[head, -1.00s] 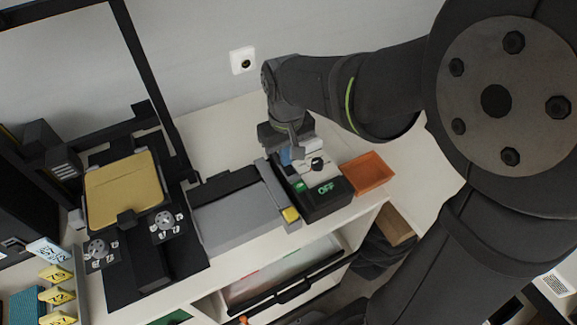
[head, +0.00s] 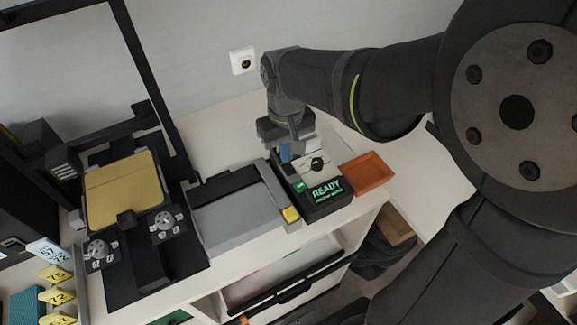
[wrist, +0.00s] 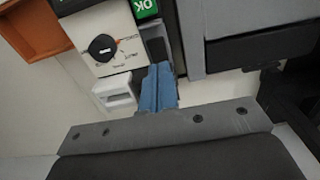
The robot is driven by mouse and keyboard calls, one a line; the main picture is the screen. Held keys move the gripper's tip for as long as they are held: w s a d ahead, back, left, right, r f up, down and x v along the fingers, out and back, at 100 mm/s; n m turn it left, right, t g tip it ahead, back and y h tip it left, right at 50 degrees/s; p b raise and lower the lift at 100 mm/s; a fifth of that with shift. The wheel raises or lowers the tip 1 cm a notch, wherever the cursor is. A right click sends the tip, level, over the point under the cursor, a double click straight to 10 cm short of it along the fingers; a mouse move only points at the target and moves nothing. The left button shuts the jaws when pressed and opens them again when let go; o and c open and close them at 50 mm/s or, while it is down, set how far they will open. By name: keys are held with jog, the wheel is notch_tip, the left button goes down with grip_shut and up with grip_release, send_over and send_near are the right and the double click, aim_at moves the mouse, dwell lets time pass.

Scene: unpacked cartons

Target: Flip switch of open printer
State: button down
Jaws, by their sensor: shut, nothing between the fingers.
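A black device with a light top panel (head: 322,206) stands on the counter; its front display (head: 326,188) shows green READY text. A black knob (head: 317,164) sits on its panel and also shows in the wrist view (wrist: 102,48). My gripper (head: 286,152) points down at the device's back left corner. In the wrist view its blue fingers (wrist: 158,88) are shut together with nothing between them. They are at the end of a dark strip (wrist: 155,46) beside the knob panel, probably the switch; the fingers partly hide it and contact cannot be told.
An orange tray (head: 368,172) is close to the device's right. Farther left is a black-framed machine with a gold plate (head: 122,188). A wall socket (head: 243,61) is behind; the counter behind the grey unit is clear.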

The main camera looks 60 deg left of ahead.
aim_at(286, 166)
jog(key=shift+r, duration=2.35)
